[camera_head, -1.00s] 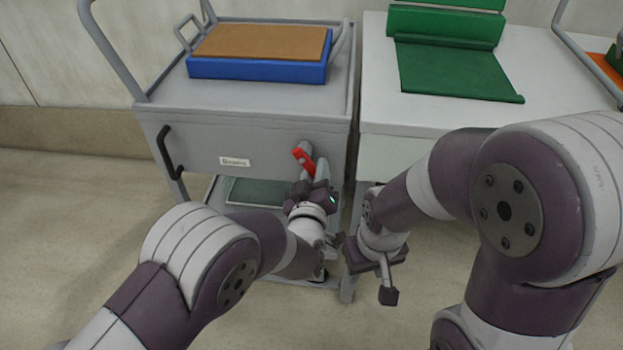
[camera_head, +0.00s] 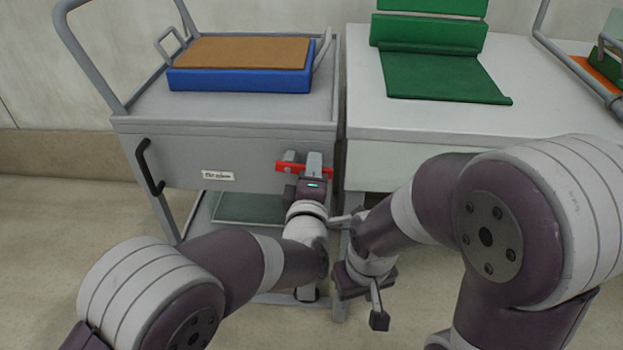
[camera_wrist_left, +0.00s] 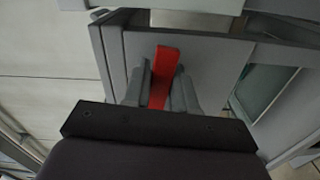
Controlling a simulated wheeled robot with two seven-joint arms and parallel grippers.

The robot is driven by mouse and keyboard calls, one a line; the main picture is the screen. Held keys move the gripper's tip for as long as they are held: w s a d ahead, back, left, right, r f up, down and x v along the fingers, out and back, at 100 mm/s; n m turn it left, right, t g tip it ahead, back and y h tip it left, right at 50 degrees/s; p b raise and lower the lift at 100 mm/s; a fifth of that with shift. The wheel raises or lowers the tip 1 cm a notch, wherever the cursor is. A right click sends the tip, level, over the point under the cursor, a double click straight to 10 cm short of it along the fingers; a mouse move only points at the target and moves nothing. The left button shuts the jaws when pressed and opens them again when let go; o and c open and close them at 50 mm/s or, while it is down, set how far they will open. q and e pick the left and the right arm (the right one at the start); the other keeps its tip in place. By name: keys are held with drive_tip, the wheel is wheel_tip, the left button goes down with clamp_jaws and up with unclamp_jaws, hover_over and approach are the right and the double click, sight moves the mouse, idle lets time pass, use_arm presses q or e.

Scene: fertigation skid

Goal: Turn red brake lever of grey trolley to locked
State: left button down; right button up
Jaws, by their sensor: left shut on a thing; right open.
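The grey trolley (camera_head: 232,122) stands at left of centre. Its red brake lever (camera_head: 291,168) is on the front panel near the right end and lies about horizontal in the head view. My left gripper (camera_head: 301,166) is shut on the lever, with fingers partly covering it. In the left wrist view the red lever (camera_wrist_left: 163,75) shows between the two fingers (camera_wrist_left: 160,88). My right gripper (camera_head: 360,268) is open and empty, low in front of the gap between trolley and white table.
A blue box with a brown top (camera_head: 241,80) lies on the trolley. A black handle (camera_head: 150,167) and white label (camera_head: 218,176) are on its front. A white table (camera_head: 420,120) with green items (camera_head: 440,78) stands close at the right. Open floor lies at left.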

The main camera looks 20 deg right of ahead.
use_arm(q)
drive_tip(key=shift+r+n+b, duration=0.25)
drive_tip(key=shift+n+b, duration=0.15)
drive_tip(key=shift+n, duration=0.3)
drive_tip(key=c, duration=1)
unclamp_jaws()
